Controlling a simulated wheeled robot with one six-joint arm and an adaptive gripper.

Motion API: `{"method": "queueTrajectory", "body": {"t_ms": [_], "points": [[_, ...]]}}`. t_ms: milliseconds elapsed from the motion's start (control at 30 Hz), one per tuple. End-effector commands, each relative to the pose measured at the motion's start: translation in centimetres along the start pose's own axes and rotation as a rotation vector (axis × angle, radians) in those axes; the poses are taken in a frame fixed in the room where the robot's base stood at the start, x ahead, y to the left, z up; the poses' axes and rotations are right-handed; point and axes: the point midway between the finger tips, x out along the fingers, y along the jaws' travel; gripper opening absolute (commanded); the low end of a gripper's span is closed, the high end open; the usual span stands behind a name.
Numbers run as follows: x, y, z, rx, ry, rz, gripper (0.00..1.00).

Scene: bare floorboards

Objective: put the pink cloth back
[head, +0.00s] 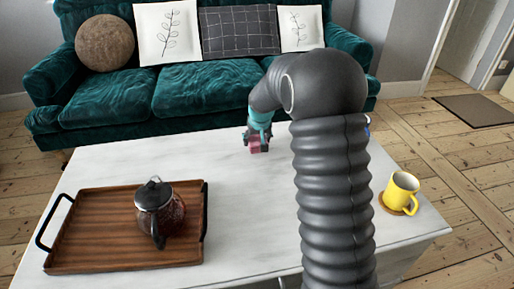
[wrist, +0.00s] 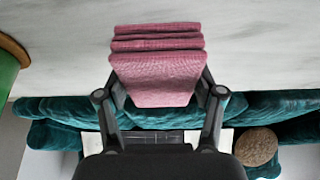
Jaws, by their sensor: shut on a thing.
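The pink cloth (wrist: 157,75) is a folded stack of layers in the wrist view, between the two fingers of my gripper (wrist: 158,88). My gripper is shut on it. In the head view the cloth (head: 259,146) shows as a small pink patch below my gripper (head: 258,136), over the far part of the white table (head: 230,178). Whether the cloth touches the table top is hard to tell. My arm hides part of the table to the right of the cloth.
A wooden tray (head: 95,240) with black handles holds a glass teapot (head: 160,211) at the table's left. A yellow mug (head: 401,189) stands on a coaster (head: 390,203) at the right. A teal sofa (head: 190,88) stands behind the table. The table's middle is clear.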

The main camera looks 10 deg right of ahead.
Motion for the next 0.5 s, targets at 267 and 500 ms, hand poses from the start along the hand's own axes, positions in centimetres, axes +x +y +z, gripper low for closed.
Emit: {"method": "queueTrajectory", "body": {"t_ms": [267, 500], "points": [[3.1, 0.0, 1.4, 0.000, -0.003, 0.000, 0.30], [3.5, 0.0, 1.5, 0.000, 0.000, 0.000, 0.30]]}}
